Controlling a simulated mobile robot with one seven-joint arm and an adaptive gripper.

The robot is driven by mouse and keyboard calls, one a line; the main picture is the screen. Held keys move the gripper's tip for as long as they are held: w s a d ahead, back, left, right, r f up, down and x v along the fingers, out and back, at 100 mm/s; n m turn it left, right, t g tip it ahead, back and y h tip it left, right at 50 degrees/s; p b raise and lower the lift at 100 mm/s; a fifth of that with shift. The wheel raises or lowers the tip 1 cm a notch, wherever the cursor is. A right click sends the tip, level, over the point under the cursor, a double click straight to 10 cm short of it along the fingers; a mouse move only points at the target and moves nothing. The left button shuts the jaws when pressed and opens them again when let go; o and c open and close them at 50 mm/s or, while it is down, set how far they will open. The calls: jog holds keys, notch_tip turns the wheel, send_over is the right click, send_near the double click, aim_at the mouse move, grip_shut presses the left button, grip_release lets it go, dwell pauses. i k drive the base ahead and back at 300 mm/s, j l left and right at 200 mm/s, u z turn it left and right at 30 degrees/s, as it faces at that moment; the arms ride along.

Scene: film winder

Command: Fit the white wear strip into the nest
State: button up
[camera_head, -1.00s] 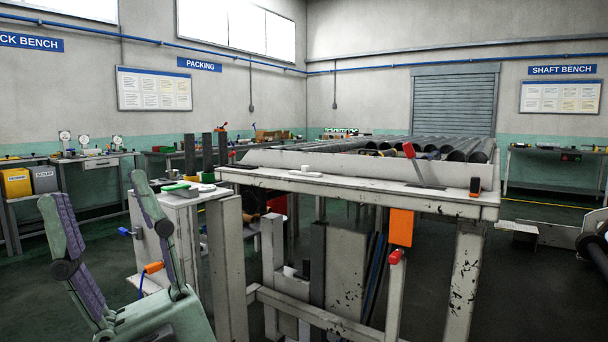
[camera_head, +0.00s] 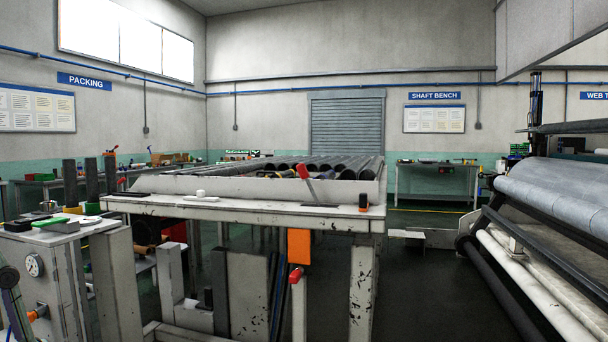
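I cannot pick out the white wear strip or its nest for certain. A small white block (camera_head: 200,195) lies on the left part of the worn grey table top (camera_head: 255,209); it is too small to tell what it is. My gripper is not in view.
A grey cabinet (camera_head: 75,275) with a dial and green-topped items stands at left. Dark rolls (camera_head: 335,166) lie behind the table. A machine with a large grey roll (camera_head: 555,190) fills the right. Open floor (camera_head: 430,285) lies between table and machine. A shaft bench (camera_head: 437,167) stands at the back.

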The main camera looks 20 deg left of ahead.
aim_at(290, 203)
jog(key=i+j+u, duration=0.25)
jog(key=i+j, duration=0.65)
jog(key=j, duration=0.2)
jog(key=i+j+u, duration=0.25)
jog(key=i+j, duration=0.65)
jog(key=i+j+u, duration=0.1)
jog(key=i, duration=0.55)
jog(key=i+l, duration=0.1)
jog(key=i, duration=0.15)
